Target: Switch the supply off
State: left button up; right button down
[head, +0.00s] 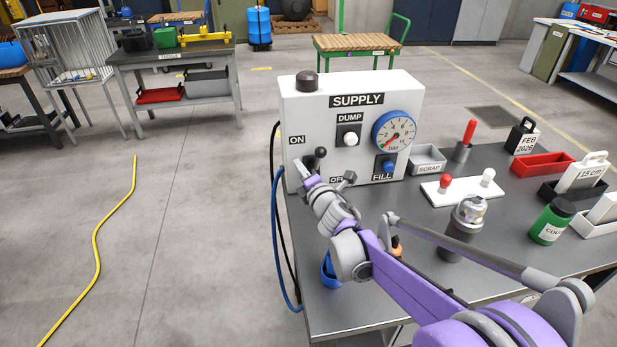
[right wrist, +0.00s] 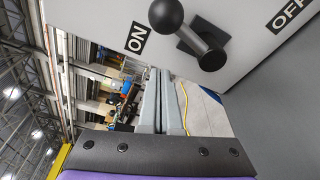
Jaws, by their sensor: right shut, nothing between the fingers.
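The white supply box (head: 350,120) stands on the dark bench, with a lever marked ON and OFF low on its front left. The lever's black ball knob (head: 320,152) shows in the head view; in the right wrist view the knob (right wrist: 166,13) and grey shaft lie nearer the ON label (right wrist: 137,38) than the OFF label (right wrist: 292,14). My right gripper (head: 308,172) is shut and empty, close to the lever at the box's front. In the right wrist view its fingers (right wrist: 158,80) point past the lever, apart from it. My left gripper is out of view.
The box also carries a gauge (head: 394,131), a white DUMP button (head: 351,139) and a blue FILL button (head: 389,166). A blue hose (head: 276,240) hangs at the bench's left edge.

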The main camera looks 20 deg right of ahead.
aim_at(318, 160)
jog(key=d, duration=0.1)
jog(key=d+r, duration=0.1)
jog(key=d, duration=0.1)
jog(key=shift+s+d+r, duration=0.1)
jog(key=shift+d+r, duration=0.1)
jog(key=shift+d, duration=0.05)
